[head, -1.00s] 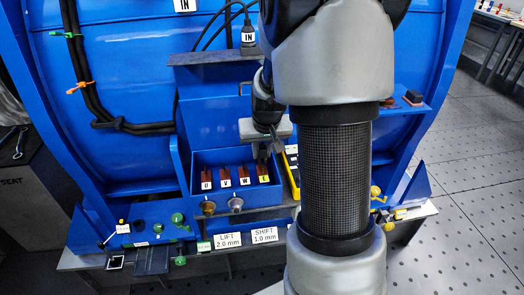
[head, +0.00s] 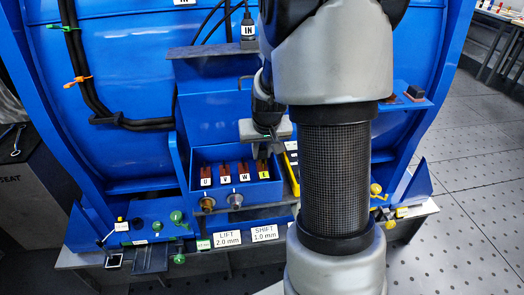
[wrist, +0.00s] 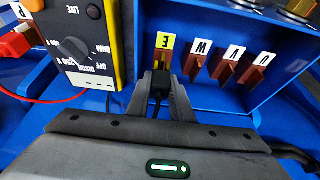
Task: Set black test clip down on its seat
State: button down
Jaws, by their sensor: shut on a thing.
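My gripper (wrist: 160,98) is shut on the small black test clip (wrist: 158,84), with a black lead running back from it. In the wrist view the clip's front end is at the copper-coloured E terminal (wrist: 163,61) under the yellow E label. I cannot tell whether it touches the terminal. In the head view my gripper (head: 265,150) is over the right end of the blue terminal box (head: 237,197); the clip is too small to make out clearly there. Which spot is the clip's seat is not clear from these frames.
The U, V and W terminals (wrist: 228,66) stand beside E in the box. A yellow-and-black meter (wrist: 85,45) with a dial is close to the left in the wrist view, with a red lead below it. A ledge (head: 210,55) overhangs behind the box.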

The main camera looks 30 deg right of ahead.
jog(key=shift+f+b, duration=0.45)
jog(key=shift+f, duration=0.15)
jog(key=c, duration=1.5)
grip_release()
jog(key=shift+r, duration=0.1)
jog(key=p+v, duration=0.3)
jog(key=v, duration=1.4)
jog(key=shift+s+a, duration=0.15)
